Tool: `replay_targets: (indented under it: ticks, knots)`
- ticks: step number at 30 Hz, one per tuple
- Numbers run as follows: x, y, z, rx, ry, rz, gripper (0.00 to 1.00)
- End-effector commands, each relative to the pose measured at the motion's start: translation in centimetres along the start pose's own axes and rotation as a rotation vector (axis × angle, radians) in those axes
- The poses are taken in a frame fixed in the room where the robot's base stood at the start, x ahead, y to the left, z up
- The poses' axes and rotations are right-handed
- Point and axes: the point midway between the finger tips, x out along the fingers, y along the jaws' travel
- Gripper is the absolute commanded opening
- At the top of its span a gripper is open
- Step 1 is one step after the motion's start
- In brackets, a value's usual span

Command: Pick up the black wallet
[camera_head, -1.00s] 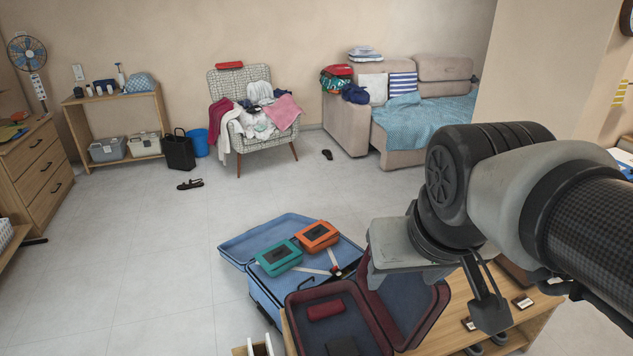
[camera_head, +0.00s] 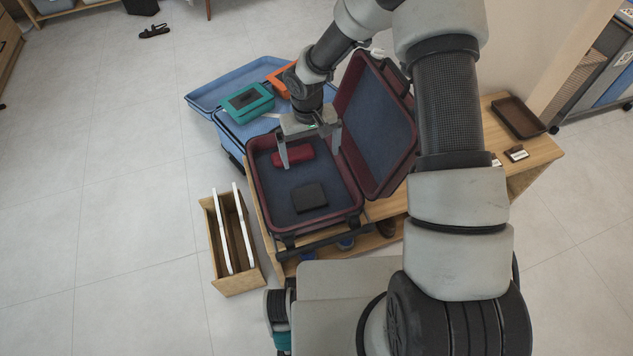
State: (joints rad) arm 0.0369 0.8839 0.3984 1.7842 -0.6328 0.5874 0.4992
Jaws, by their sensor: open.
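The black wallet (camera_head: 309,197) lies flat on the dark blue lining inside the open maroon suitcase (camera_head: 354,221), near its front side. A red case (camera_head: 293,156) lies behind it in the same suitcase. My gripper (camera_head: 312,160) is open and points down over the suitcase, with its fingers apart around the area of the red case. It is behind the wallet in the picture and does not appear to touch it. I cannot tell how far the fingertips are above the lining.
The suitcase's raised lid (camera_head: 378,127) stands close to the right of my gripper. A blue suitcase (camera_head: 216,93) holding a teal case (camera_head: 248,103) and an orange case (camera_head: 281,77) is behind. A wooden box (camera_head: 214,237) stands at left. A brown tray (camera_head: 518,117) lies on the wooden bench (camera_head: 535,151).

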Motion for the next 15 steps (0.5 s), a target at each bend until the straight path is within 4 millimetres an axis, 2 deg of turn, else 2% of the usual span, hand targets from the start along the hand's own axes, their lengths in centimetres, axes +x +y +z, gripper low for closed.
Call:
replay_targets:
  ticks: [1,8,15]
  knots:
    - [2.0,-0.7,0.1,0.0,-0.01,-0.015,1.0]
    - [5.3,-1.6,0.2,0.0,-0.02,-0.032,1.0]
    - [10.4,-1.8,0.3,-0.001,-0.021,-0.032,1.0]
